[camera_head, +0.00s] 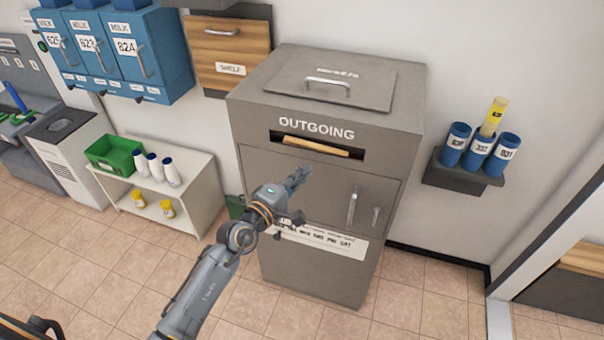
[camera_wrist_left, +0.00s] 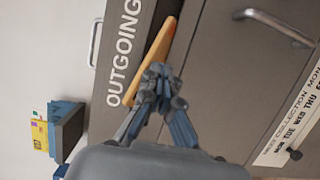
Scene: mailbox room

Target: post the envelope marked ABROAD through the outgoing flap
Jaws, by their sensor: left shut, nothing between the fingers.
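The grey outgoing box (camera_head: 330,100) stands in the middle, with white OUTGOING lettering above a dark slot. A flat orange-tan piece (camera_head: 315,146) lies along the slot; I cannot tell whether it is the flap or an envelope's edge. It also shows in the left wrist view (camera_wrist_left: 152,62). No ABROAD marking is readable. My left gripper (camera_head: 303,177) is shut and empty in front of the box, just below the slot. In the left wrist view its fingertips (camera_wrist_left: 157,73) overlap the orange-tan piece; contact is unclear. My right gripper is not in view.
The box has a lid handle (camera_head: 328,82) on top and a front handle (camera_head: 353,207). Blue cups (camera_head: 457,144) stand on a wall shelf at right. A low white shelf (camera_head: 203,185) holds a green bin (camera_head: 113,153) and bottles at left. Tiled floor is clear in front.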

